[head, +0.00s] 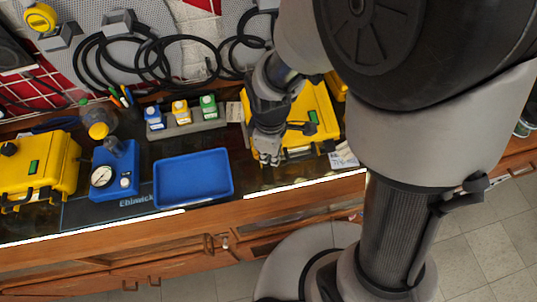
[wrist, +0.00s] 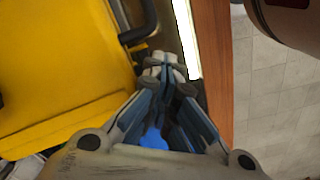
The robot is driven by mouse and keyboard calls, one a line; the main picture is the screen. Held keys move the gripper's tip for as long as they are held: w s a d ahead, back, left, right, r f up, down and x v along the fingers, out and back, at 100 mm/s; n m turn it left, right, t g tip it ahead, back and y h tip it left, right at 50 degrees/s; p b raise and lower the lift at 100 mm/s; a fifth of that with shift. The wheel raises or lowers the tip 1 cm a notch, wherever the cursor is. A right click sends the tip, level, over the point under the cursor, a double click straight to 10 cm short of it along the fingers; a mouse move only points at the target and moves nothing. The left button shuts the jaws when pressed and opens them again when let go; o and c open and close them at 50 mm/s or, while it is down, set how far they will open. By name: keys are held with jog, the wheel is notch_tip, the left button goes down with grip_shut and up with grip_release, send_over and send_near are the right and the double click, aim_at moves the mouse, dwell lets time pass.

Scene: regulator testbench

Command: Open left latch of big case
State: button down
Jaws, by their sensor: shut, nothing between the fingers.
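A yellow case (head: 318,108) stands at the right of the bench, partly hidden behind my arm. It fills the left of the wrist view (wrist: 55,70), where a black handle (wrist: 143,25) shows on its front side. My gripper (head: 268,158) is at the case's front left corner, pointing down. In the wrist view its fingertips (wrist: 165,68) are together and empty, beside the case's front and close to the handle's end. The left latch cannot be made out clearly; my gripper covers that corner in the head view. The case's lid looks closed.
Another yellow case (head: 38,165) stands at the far left. A blue tray (head: 192,178), a blue gauge box (head: 115,172) and a rack of small bottles (head: 185,130) lie between. Black hoses (head: 150,60) hang behind. The wooden bench edge (head: 130,241) runs along the front.

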jog(key=shift+s+d+f+b, duration=0.2)
jog(key=shift+s+f+b, duration=0.35)
jog(key=shift+f, duration=0.5)
jog(key=shift+w+a+f, duration=0.3)
jog(key=shift+w+f, duration=0.1)
jog(key=shift+w, duration=0.3)
jog(key=shift+s+d+r, duration=0.15)
jog(key=shift+s+r, duration=0.15)
jog(key=shift+s, duration=0.1)
jog(key=shift+r+p, duration=0.15)
jog(key=shift+p, duration=0.2)
notch_tip(320, 180, up, 9)
jog(key=s+p, duration=0.1)
jog(key=p, duration=0.6)
jog(key=shift+s, duration=0.15)
jog(key=shift+d, duration=0.1)
